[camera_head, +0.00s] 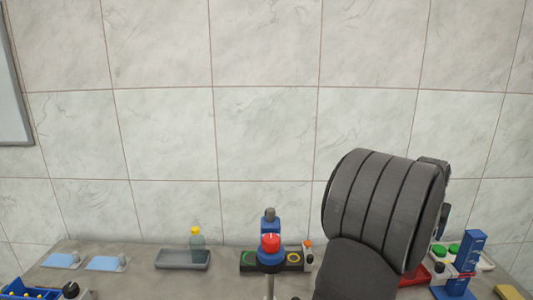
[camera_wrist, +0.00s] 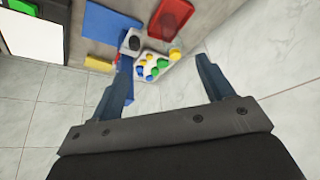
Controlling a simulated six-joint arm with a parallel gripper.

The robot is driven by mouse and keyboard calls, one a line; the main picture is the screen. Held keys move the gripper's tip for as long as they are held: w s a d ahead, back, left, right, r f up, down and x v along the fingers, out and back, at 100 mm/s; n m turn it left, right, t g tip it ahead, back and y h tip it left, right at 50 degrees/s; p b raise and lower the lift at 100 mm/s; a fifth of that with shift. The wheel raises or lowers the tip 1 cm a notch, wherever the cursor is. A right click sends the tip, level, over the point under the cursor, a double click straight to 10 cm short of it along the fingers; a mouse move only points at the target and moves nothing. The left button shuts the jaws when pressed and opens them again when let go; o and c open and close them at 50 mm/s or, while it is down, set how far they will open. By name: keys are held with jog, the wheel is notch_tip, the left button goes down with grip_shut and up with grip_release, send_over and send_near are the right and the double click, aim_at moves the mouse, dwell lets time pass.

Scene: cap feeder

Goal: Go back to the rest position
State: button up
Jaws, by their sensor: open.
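My gripper (camera_wrist: 164,62) is open and empty in the wrist view, with two blue-grey fingers spread apart. It is up off the table and tilted, and the table lies beyond the fingertips. In the head view my dark ridged arm fills the right middle and hides most of the gripper. Beyond the fingertips in the wrist view is a white holder (camera_wrist: 147,61) with several yellow, green and blue round caps. No object touches the fingers.
The head view shows a grey tray (camera_head: 172,261) with a yellow-capped bottle (camera_head: 197,242), a red-topped blue device (camera_head: 270,259), a blue bin (camera_head: 18,292) and a blue stand (camera_head: 470,252). A red tray (camera_wrist: 171,18) shows in the wrist view. The tiled wall (camera_head: 265,130) stands behind the table.

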jog(key=s+a, duration=0.2)
jog(key=s, duration=0.3)
jog(key=s+d+m, duration=0.2)
jog(key=d, duration=0.4)
jog(key=shift+s+f+g+h, duration=0.3)
jog(key=shift+s+f+g, duration=0.1)
jog(key=shift+f, duration=0.05)
